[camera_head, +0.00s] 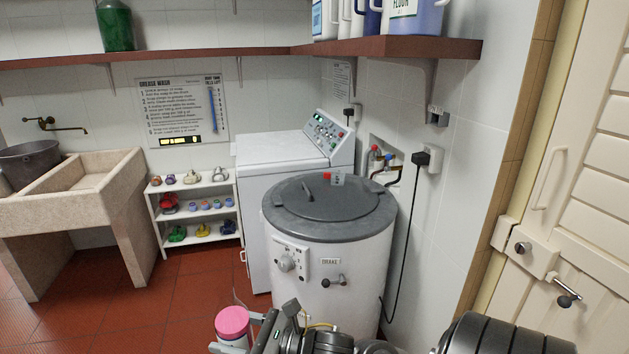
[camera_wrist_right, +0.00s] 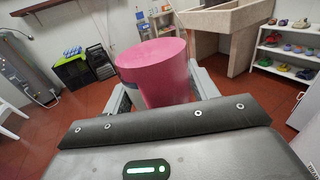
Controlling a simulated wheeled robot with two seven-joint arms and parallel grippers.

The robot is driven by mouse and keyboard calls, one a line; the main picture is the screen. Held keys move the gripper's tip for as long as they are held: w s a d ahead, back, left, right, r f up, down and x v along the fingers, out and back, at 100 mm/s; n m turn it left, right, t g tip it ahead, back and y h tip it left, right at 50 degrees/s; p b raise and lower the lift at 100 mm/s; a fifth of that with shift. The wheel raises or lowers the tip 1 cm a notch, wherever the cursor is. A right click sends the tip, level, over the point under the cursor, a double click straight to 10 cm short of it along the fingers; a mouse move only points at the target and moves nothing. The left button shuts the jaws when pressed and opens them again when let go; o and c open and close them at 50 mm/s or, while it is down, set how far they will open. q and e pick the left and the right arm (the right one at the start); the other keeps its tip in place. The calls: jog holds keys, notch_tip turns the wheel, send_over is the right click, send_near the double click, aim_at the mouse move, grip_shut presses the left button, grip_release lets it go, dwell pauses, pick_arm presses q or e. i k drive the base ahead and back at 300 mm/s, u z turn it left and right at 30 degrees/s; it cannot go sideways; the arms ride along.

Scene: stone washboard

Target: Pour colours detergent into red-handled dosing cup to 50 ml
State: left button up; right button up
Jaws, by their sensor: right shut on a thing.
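My right gripper (camera_head: 236,346) is at the bottom of the head view, shut on a container with a pink top (camera_head: 232,322). In the right wrist view the pink container (camera_wrist_right: 153,72) stands between the fingers of the gripper (camera_wrist_right: 160,98); its lower part is hidden and no label is readable. A small clear cup with a red part (camera_head: 337,180), seemingly the red-handled dosing cup, stands on the grey lid of the round white machine. The held container is in front of and left of that machine, apart from the cup. My left gripper is not in view.
The round machine's grey lid (camera_head: 350,206) has free room around the cup. A white washer (camera_head: 282,150) stands behind it. A white shelf (camera_head: 200,207) with small coloured items and a stone sink (camera_head: 120,185) are at left. Several containers stand on the red wall shelf (camera_head: 405,49).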

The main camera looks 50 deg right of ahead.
aim_at(337, 176)
jog(key=u, duration=0.25)
jog(key=i, duration=2.4)
jog(key=z, duration=0.55)
jog(key=i, duration=1.25)
jog(key=z, duration=0.95)
